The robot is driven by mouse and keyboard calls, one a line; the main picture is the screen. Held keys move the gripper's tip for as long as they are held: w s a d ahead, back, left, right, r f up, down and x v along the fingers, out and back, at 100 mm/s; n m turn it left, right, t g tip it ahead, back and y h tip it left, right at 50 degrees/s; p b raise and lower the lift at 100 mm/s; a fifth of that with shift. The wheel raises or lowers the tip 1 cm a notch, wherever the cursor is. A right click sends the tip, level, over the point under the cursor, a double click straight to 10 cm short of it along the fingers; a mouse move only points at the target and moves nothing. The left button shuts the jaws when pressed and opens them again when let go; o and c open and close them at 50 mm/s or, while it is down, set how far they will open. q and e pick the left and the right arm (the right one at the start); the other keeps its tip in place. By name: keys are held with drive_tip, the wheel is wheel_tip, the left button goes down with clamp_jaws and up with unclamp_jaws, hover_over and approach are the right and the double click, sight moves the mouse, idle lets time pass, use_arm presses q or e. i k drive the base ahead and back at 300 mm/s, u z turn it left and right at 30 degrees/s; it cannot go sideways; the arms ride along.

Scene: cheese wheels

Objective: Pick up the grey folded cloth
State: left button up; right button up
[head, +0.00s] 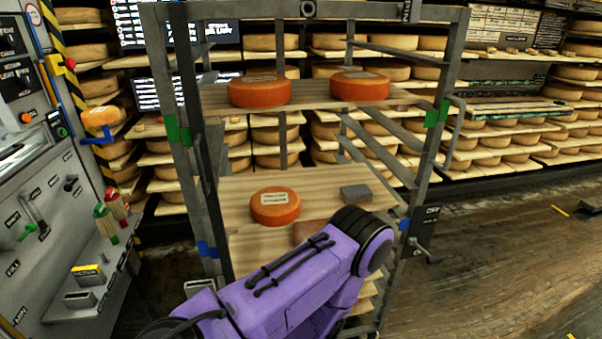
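The grey folded cloth (355,193) looks like a small, flat grey block. It lies on the right part of the middle wooden shelf (240,188) of the metal rack, to the right of an orange cheese wheel (276,212). One of my arms, purple with a black joint, reaches in from the lower left and ends in view just below the cloth, in front of the rack. No gripper fingers show, so neither gripper can be seen. Nothing visibly touches the cloth.
The rack (178,150) has upright posts on both sides. Its upper shelf bears two orange wheels (259,91) (360,85). A brown flat piece (309,231) is partly behind my arm. A control panel (50,220) stands left. The floor (510,250) at right is mostly clear.

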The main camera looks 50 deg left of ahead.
sight(356, 194)
drive_tip(key=u, duration=1.95)
